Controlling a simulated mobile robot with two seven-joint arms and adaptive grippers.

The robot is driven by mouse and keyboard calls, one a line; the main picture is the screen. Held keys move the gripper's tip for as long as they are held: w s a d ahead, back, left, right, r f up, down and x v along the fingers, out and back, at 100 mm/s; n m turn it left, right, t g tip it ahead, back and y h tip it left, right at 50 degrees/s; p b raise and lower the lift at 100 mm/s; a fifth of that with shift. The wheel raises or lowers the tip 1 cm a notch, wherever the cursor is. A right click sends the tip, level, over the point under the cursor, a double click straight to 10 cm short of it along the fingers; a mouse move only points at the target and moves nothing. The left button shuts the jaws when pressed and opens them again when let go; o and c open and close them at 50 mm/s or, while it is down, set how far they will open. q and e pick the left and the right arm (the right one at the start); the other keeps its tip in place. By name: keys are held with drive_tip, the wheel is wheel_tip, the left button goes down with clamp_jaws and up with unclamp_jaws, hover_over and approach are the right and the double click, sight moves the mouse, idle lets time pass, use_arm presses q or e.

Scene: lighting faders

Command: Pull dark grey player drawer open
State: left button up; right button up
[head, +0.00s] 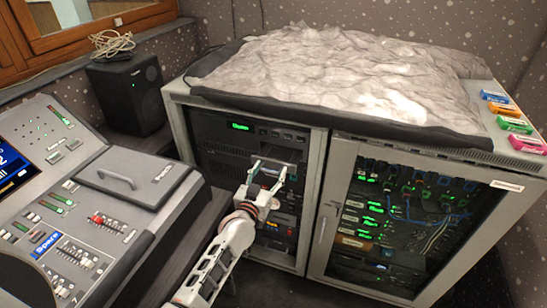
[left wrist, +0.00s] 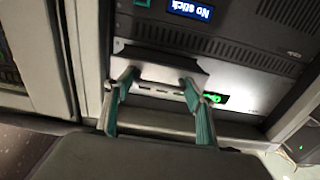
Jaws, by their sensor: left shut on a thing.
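The dark grey player drawer (head: 282,155) is in the left bay of the rack cabinet, below a unit with a green display. My left gripper (head: 271,169) is at its front, one finger to each side. In the left wrist view the drawer's grey pull (left wrist: 160,66) lies between the fingertips of my left gripper (left wrist: 160,82), which is shut on it. The drawer front in that view shows a row of small slots and a green light. The fingers and wrist hide part of the front in the head view. I cannot tell how far the drawer stands out. My right gripper is not in view.
The cabinet's glass door (head: 405,225) at the right is shut over lit equipment. A crumpled grey cover (head: 340,70) lies on top. A lighting console (head: 70,215) stands at the left, close to my left arm. A black speaker (head: 128,90) stands behind it.

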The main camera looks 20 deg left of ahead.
use_arm(q)
drive_tip(key=s+p, duration=0.3)
drive_tip(key=s, duration=0.4)
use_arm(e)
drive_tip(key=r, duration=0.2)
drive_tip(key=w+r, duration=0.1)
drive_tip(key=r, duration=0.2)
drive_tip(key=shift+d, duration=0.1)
use_arm(q)
drive_tip(key=o, duration=1.3)
drive_tip(key=shift+c, duration=0.2)
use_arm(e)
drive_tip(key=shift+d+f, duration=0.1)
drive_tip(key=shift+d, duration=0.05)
use_arm(q)
drive_tip(key=s, duration=1.2)
drive_tip(key=shift+a, duration=0.2)
